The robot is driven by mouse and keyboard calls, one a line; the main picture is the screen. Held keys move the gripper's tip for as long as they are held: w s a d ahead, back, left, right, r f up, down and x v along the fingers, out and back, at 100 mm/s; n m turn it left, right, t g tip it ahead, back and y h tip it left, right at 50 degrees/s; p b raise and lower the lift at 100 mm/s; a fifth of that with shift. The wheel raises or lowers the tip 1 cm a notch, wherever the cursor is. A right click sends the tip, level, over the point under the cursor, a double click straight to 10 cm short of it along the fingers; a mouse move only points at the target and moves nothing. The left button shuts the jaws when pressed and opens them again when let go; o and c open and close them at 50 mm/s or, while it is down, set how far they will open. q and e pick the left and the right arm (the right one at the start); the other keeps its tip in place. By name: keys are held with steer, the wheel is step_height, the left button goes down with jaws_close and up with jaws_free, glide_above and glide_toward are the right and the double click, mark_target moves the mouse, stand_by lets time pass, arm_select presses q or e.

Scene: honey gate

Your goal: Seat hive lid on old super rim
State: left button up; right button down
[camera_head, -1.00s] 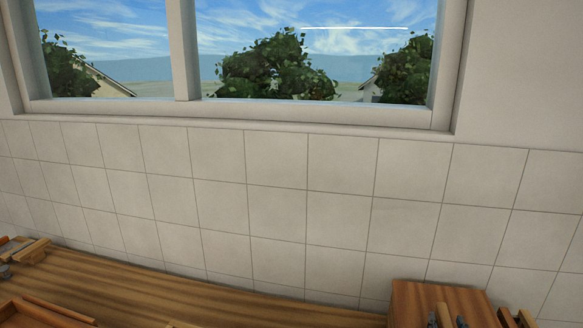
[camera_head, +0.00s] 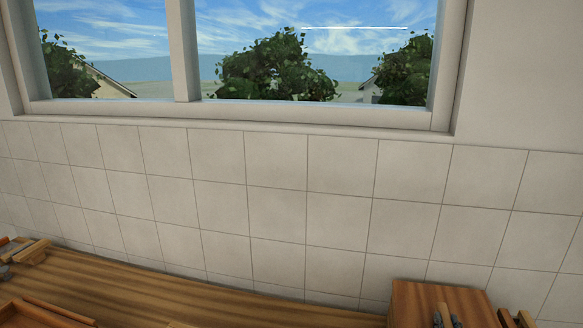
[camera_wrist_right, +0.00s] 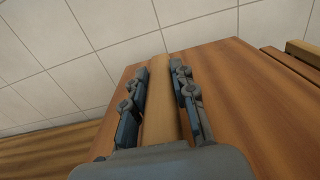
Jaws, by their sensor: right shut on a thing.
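My right gripper (camera_head: 446,320) is at the bottom right of the head view, its two dark fingers on either side of an upright-looking wooden bar (camera_wrist_right: 160,100). In the right wrist view the gripper (camera_wrist_right: 160,88) is shut on this bar, which runs away from the palm. The bar lies over a flat reddish-brown wooden panel (camera_wrist_right: 236,100), which also shows in the head view (camera_head: 425,297). It looks like the hive lid with its handle, but I cannot tell surely. The old super rim cannot be made out for certain. My left gripper is not in view.
A wooden bench top (camera_head: 190,294) runs along the tiled wall (camera_head: 275,205). A wooden frame (camera_head: 50,312) is at lower left, with small wooden pieces (camera_head: 32,252) behind it. More wooden bars (camera_wrist_right: 300,57) lie right of the panel. The bench middle is clear.

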steer(key=shift+r+p, duration=0.45)
steer(key=shift+r, duration=0.2)
steer(key=shift+r+p, duration=4.25)
steer(key=shift+r, duration=0.15)
